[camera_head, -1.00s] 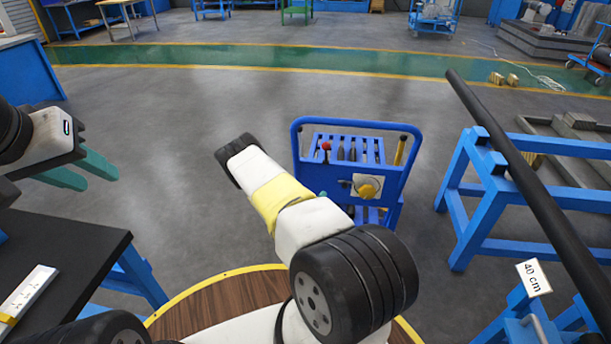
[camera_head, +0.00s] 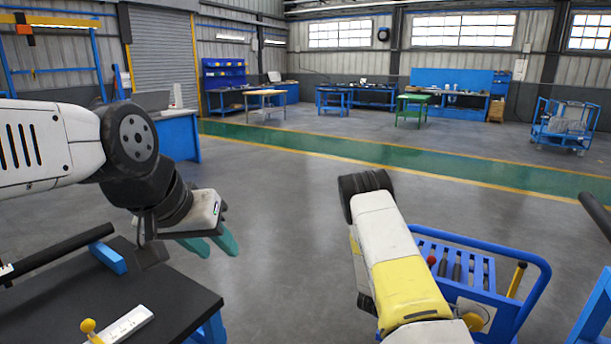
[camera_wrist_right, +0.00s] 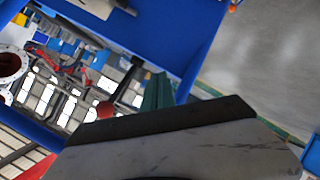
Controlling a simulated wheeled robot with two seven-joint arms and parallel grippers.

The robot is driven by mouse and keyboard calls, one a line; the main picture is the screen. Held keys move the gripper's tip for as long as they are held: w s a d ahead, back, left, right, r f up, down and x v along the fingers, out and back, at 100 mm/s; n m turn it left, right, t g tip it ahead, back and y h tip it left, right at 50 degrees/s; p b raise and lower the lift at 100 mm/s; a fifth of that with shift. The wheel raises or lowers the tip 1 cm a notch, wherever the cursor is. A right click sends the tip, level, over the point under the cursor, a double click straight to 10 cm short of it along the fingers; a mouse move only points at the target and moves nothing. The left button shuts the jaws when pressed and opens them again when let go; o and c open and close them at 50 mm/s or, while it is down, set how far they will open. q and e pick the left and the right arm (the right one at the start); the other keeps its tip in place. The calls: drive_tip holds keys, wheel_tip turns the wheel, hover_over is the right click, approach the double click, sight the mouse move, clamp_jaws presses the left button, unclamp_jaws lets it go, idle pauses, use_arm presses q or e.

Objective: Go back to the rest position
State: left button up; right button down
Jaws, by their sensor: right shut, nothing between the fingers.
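My left gripper (camera_head: 220,247) shows in the head view at left, beyond the edge of a black-topped table. Its two teal fingers are apart with nothing between them. My right arm (camera_head: 400,270), white with a yellow band, reaches up the middle right of the head view; its gripper is out of sight there. In the right wrist view my right gripper (camera_wrist_right: 157,92) shows as teal fingers close together, partly hidden by a dark and grey body in front. They are shut and empty.
The black table (camera_head: 150,290) at lower left holds a white strip (camera_head: 125,325) and a black bar (camera_head: 60,250). A blue tool cart (camera_head: 535,285) stands at right, beside my right arm. Open grey floor lies beyond. A round flange (camera_wrist_right: 10,66) shows in the wrist view.

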drive_tip(key=w+a+r+m+y, duration=0.25)
drive_tip(key=a+r, duration=0.35)
drive_tip(key=r, duration=0.5)
drive_tip(key=s+a+r+y, duration=0.2)
drive_tip(key=s+a+r, duration=0.15)
drive_tip(key=r, duration=0.35)
drive_tip(key=s+a+r+y, duration=0.3)
drive_tip(key=a+r, duration=0.1)
drive_tip(key=r, duration=0.3)
drive_tip(key=s+a+r+y, duration=0.2)
drive_tip(key=s+a+r, duration=0.15)
drive_tip(key=r, duration=0.25)
drive_tip(key=s+a+r+n+g+y, duration=0.2)
drive_tip(key=s+a+r, duration=0.2)
drive_tip(key=s+r, duration=0.7)
drive_tip(key=s+g, duration=0.1)
drive_tip(key=s, duration=1.5)
drive_tip(key=shift+s+d+f+n, duration=0.25)
drive_tip(key=shift+d+f+n, duration=0.1)
